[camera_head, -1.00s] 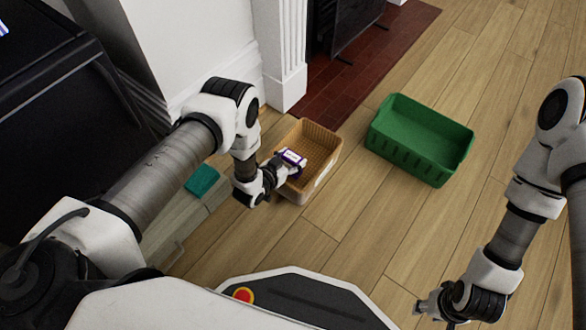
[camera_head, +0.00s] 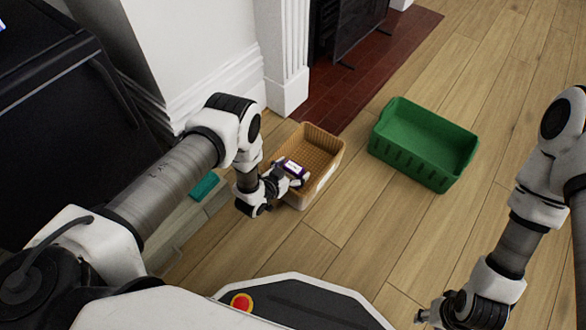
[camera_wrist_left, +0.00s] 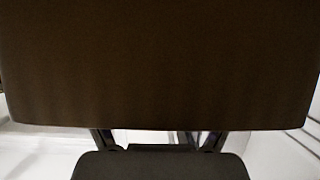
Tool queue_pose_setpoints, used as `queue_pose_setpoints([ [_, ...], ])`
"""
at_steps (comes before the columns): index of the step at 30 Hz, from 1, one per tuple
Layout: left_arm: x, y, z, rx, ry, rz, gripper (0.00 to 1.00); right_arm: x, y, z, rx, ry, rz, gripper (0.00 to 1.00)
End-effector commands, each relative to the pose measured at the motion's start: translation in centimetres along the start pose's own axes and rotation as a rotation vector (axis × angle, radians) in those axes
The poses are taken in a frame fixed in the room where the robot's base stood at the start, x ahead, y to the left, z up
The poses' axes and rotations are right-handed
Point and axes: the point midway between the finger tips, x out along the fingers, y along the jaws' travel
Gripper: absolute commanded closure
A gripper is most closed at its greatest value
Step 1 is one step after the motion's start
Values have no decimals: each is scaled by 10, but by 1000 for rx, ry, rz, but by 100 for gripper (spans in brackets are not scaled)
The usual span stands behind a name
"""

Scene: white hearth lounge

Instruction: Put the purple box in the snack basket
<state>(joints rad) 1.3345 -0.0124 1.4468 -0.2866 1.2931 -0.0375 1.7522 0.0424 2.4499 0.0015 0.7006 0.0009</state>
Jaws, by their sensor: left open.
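The purple box (camera_head: 293,167), with a pale label on top, is at the near part of the tan snack basket (camera_head: 322,149), within its outline. My left gripper (camera_head: 291,175) is at the box, over the basket's near left rim. Its jaws are open, with the box at the fingertips. I cannot tell whether the box touches the basket floor. In the left wrist view a large dark surface fills the upper part, and the finger links show below it. My right gripper (camera_head: 428,317) is low at the right, away from the basket; its jaws are too small to read.
A green crate (camera_head: 410,172) stands on the wooden floor, right of the basket. A teal item (camera_head: 203,187) lies left of my left wrist. The white fireplace surround (camera_head: 287,75) and red brick hearth (camera_head: 352,90) are behind the basket. Floor between the crate and my base is clear.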

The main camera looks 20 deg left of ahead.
Motion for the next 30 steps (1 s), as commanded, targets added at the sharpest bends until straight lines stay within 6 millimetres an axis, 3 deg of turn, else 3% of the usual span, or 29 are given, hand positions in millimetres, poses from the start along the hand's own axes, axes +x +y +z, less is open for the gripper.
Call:
queue_pose_setpoints([
  [5, -27, -1, -6, -2, -3, -2, 11, -20, 0, 1, -3, -2, 0, 60],
  [12, -90, 0, -6, -1, -4, -1, 11, -51, -1, 1, -5, -3, -1, 60],
  [15, -109, -1, -5, -1, -2, -1, 11, -58, -1, 1, -5, -3, -1, 60],
  [19, -120, 0, -3, 0, -1, -1, 11, -61, -1, 1, -5, -3, -1, 60],
  [26, -122, 0, -1, -2, -12, -2, 11, -60, -1, 1, -4, -3, 0, 60],
  [29, -134, 0, 2, -36, -152, -23, 11, -60, -1, 1, -4, -3, 0, 60],
  [30, -147, 1, 6, -62, -261, -39, 11, -60, -1, 1, -4, -3, 0, 60],
])
